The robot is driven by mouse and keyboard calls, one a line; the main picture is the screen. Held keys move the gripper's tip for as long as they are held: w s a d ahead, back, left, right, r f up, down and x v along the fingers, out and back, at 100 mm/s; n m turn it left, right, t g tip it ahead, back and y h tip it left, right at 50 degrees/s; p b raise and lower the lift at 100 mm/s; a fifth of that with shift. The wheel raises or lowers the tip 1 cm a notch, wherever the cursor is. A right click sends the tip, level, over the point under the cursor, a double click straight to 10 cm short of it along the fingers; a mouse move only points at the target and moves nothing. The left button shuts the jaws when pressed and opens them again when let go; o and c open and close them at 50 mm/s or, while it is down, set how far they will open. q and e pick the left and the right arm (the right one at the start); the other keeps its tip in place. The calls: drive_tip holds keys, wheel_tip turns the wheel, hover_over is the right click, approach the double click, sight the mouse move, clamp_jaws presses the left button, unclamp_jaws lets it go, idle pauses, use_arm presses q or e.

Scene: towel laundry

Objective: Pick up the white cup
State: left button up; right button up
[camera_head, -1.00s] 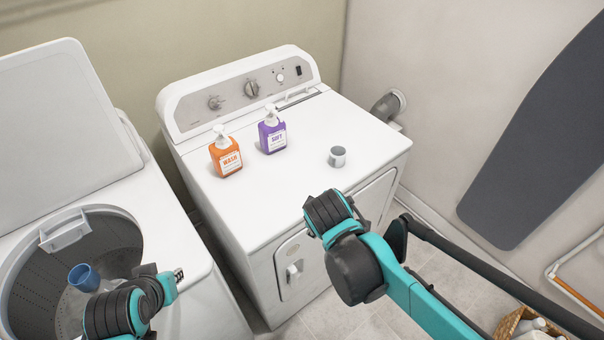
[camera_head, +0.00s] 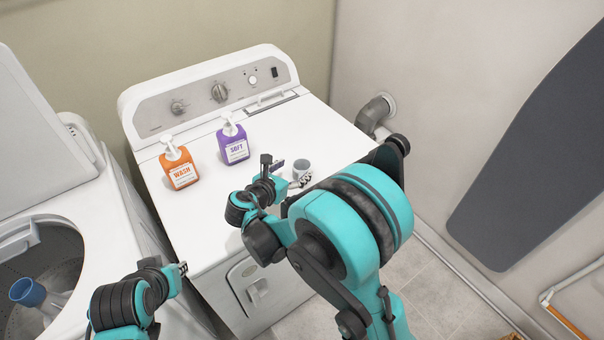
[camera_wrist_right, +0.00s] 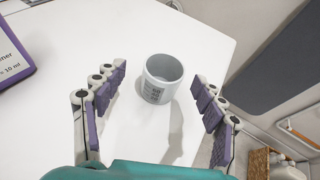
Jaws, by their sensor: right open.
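The white cup (camera_head: 301,168), greyish in the light, stands upright on the white dryer top (camera_head: 215,224). In the right wrist view the cup (camera_wrist_right: 163,82) has dark print on its side and lies ahead between the spread fingers. My right gripper (camera_head: 287,173) is open and empty, with its fingertips close to the cup on either side. A gap shows between each finger and the cup in the wrist view, so I see no contact. My left gripper (camera_head: 182,268) is low at the left beside the open washer; its jaws are too small to read.
An orange WASH bottle (camera_head: 181,168) and a purple SOFT bottle (camera_head: 233,143) stand on the dryer left of the cup. The open washer (camera_head: 90,205) at left holds a blue-topped item (camera_head: 30,292). A grey pipe (camera_head: 374,113) and a dark ironing board (camera_head: 535,150) are at right.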

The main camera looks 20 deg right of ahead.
sight(306, 162)
drive_tip(key=x, duration=0.2)
drive_tip(key=b+x, duration=0.1)
drive_tip(key=x, duration=0.1)
drive_tip(key=shift+s+d+f, duration=0.15)
drive_tip(key=shift+s+d, duration=0.05)
drive_tip(key=shift+s, duration=0.1)
drive_tip(key=shift+w+d+f, duration=0.1)
drive_tip(key=shift+w+d, duration=0.2)
drive_tip(key=shift+w, duration=0.05)
drive_tip(key=c, duration=1)
